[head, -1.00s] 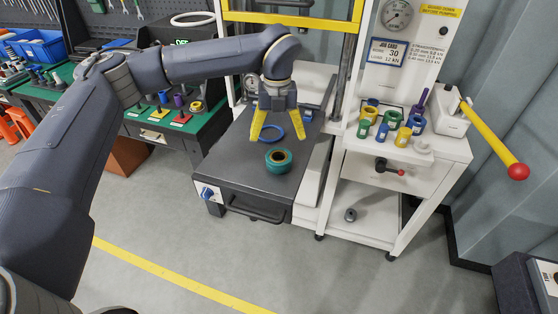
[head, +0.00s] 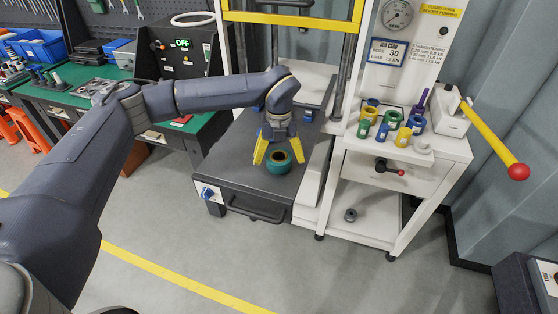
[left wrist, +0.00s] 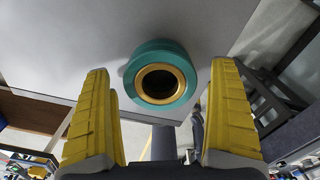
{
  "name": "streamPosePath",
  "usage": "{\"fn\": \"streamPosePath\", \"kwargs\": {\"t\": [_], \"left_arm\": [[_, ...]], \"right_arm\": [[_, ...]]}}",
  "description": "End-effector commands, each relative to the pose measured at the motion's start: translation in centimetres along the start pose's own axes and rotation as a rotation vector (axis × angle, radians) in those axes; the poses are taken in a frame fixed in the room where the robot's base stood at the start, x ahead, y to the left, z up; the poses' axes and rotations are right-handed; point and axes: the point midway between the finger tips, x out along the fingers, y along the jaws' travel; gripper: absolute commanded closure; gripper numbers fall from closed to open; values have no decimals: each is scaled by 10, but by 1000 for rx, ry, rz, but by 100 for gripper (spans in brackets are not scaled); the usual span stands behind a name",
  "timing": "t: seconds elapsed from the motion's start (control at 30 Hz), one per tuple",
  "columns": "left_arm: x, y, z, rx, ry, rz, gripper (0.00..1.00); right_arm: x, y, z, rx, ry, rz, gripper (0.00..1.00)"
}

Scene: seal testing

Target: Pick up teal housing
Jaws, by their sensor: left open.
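The teal housing (head: 278,165) is a short ring-shaped cylinder with a brass-coloured inner ring. It stands on the dark press table. My left gripper (head: 279,158) is open with its yellow fingers pointing down, close to the housing, and it appears above or just behind it. In the left wrist view the housing (left wrist: 160,80) sits ahead of and between the two yellow fingers (left wrist: 165,120), with space on both sides; contact does not show. My right gripper is not in view.
The dark press table (head: 235,160) has clear surface left of the housing. A white cart (head: 400,150) at the right carries several coloured rings and a lever with a yellow handle (head: 490,135). A green bench (head: 60,95) stands at the left.

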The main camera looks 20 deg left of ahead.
Motion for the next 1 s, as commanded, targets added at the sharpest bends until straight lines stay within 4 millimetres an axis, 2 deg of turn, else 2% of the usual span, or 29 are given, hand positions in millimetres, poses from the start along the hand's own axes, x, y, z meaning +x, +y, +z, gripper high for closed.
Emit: {"fn": "streamPosePath", "kwargs": {"t": [0.1, 0.3, 0.87, 1.0], "left_arm": [[7, 0, 0, 0, 1, 0, 7], [7, 0, 0, 0, 0, -1, 7], [7, 0, 0, 0, 0, -1, 72], [6, -1, 0, 0, -1, -2, 74]], "right_arm": [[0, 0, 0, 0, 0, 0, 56], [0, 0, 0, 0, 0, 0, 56], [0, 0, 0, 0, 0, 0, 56], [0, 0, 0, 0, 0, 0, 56]]}}
